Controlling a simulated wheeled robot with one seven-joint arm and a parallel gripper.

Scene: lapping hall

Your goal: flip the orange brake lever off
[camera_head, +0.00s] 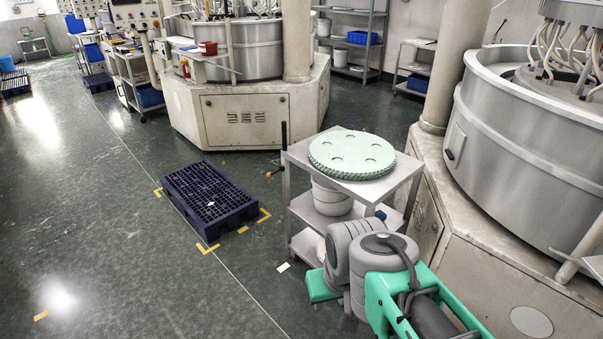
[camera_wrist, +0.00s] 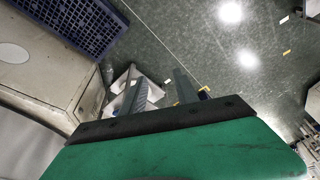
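The orange brake lever (camera_head: 270,174) shows as a small orange tip on a short dark rod. It sticks out to the left of the grey cart (camera_head: 297,207), below the cart's upright black handle (camera_head: 284,135). It is too small to tell its setting. My gripper (camera_wrist: 156,82) is open in the wrist view, its two fingers apart, with nothing seen between them but floor and part of a pale structure. The lever cannot be made out in the wrist view. In the head view my arm fills the lower right, and the fingers are hidden.
A pale green round plate (camera_head: 352,154) lies on the cart's top, with a white bucket (camera_head: 331,197) below. A dark blue pallet (camera_head: 208,196) lies on the floor left of the cart. Round lapping machines (camera_head: 530,150) stand right and behind.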

